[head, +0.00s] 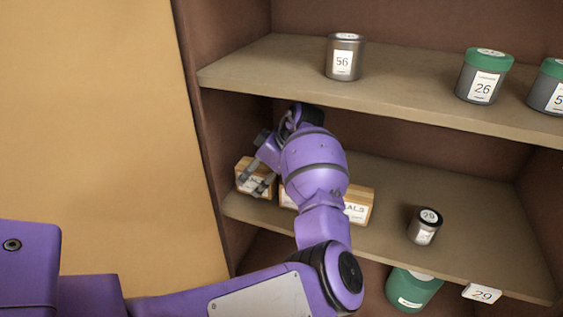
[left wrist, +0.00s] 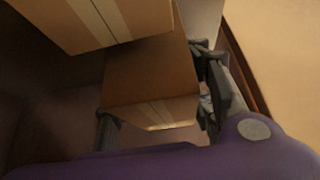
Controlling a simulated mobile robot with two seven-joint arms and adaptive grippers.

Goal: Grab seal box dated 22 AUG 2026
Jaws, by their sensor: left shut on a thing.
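My left gripper (head: 256,184) is at the left end of the middle shelf, shut on a small cardboard box (head: 243,164) with a white label. The label is partly covered by the fingers and its date cannot be read. In the left wrist view the held box (left wrist: 150,75) sits between the two fingers (left wrist: 158,108). A second cardboard box (head: 359,204) with a label ending in "ALS" stands to the right, partly hidden behind my arm. A neighbouring box also shows in the left wrist view (left wrist: 95,22). My right gripper is not in view.
A small jar marked 29 (head: 425,227) stands on the middle shelf (head: 480,245). The upper shelf above holds a metal tin marked 56 (head: 343,58) and a green-lidded jar marked 26 (head: 483,78). A green container (head: 410,290) is below. The cabinet's side wall is close left.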

